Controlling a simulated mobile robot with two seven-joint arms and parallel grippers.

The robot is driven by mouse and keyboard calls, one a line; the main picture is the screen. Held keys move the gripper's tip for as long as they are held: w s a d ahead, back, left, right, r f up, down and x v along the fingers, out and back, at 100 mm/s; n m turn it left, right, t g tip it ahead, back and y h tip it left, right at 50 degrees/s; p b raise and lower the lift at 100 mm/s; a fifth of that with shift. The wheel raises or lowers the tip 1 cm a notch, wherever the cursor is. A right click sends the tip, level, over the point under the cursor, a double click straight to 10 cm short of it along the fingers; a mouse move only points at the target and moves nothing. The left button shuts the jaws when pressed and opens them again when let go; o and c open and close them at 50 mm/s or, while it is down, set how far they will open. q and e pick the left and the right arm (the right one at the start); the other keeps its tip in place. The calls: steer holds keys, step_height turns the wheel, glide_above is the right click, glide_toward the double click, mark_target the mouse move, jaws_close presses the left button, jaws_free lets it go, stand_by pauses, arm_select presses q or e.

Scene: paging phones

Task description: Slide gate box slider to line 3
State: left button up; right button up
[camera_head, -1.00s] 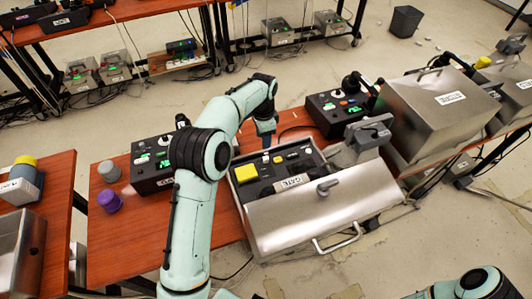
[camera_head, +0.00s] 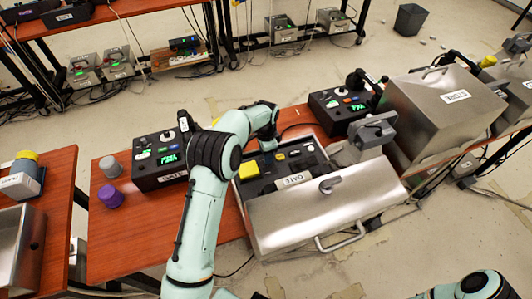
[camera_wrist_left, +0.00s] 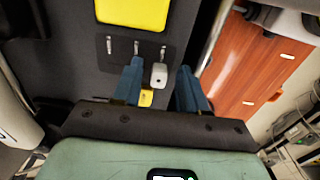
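The gate box (camera_head: 330,208) is an open metal box with its lid folded toward me and a GATE label (camera_head: 293,180). My left gripper (camera_head: 268,143) points down at the panel's far edge. In the left wrist view its blue fingers (camera_wrist_left: 159,80) are apart, with a white slider knob (camera_wrist_left: 158,75) between the fingertips. A visible gap separates the knob from each finger. Pale line marks (camera_wrist_left: 136,47) lie beside it. My right gripper is out of view.
A black phone box (camera_head: 158,160) stands left of the gate box and another (camera_head: 338,108) behind it. A STORE metal box (camera_head: 440,100) stands to the right. Purple (camera_head: 110,197) and grey (camera_head: 110,167) knobs sit on the table's left part.

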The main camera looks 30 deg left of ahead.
mark_target(272, 173)
arm_select(q)
jaws_close()
steer(key=shift+s+d, duration=0.15)
steer(key=shift+d, duration=0.05)
steer(key=s+d+b, duration=0.3)
steer(key=s+d, duration=0.1)
steer(key=shift+d+b, duration=0.2)
steer(key=shift+b, duration=0.15)
steer(key=shift+d, duration=0.1)
steer(key=shift+o, duration=0.9)
jaws_free()
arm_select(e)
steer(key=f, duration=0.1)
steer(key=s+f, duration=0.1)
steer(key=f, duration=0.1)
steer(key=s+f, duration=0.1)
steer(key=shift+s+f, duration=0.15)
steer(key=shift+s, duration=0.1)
